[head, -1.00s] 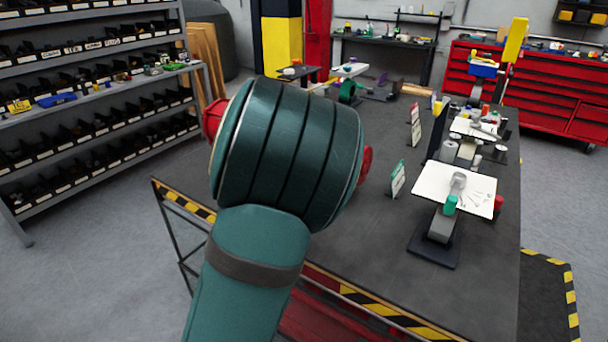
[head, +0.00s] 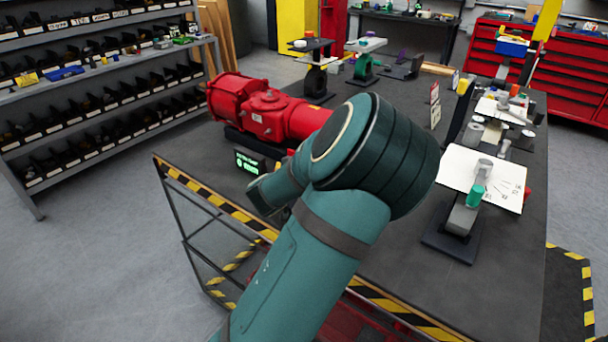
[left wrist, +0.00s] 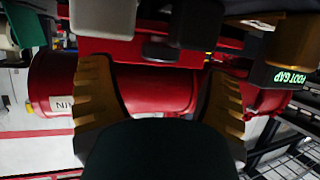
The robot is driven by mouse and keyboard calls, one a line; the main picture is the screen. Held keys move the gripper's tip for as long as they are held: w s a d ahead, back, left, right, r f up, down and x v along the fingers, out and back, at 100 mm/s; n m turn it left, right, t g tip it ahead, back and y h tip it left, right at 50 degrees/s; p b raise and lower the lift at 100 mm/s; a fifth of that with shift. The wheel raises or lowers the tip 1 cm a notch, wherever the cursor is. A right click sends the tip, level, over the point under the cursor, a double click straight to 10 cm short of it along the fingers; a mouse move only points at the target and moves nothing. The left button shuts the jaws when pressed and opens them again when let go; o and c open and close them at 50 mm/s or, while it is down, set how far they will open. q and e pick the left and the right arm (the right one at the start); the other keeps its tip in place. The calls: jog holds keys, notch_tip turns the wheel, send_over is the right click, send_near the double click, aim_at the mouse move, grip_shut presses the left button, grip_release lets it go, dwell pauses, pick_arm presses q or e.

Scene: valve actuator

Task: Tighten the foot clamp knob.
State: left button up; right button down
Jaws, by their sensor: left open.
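The red valve actuator (head: 265,115) lies on the grey table in the head view, partly hidden by my teal arm. A small dark display (head: 247,163) with green text stands at its near side. Dark blocky parts (left wrist: 195,22) hang at the top of that view; I cannot tell whether one is the foot clamp knob. My right gripper is not in view.
A stand with a white sheet (head: 455,160) is at the table's right. Other stands (head: 318,70) are at the far side. A parts shelf (head: 90,100) is at the left. The table's front edge has yellow-black striping (head: 215,205).

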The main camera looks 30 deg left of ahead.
pick_arm(q)
jog(key=shift+b+x, duration=0.3)
jog(key=shift+x, duration=1.5)
jog(key=c, duration=1.2)
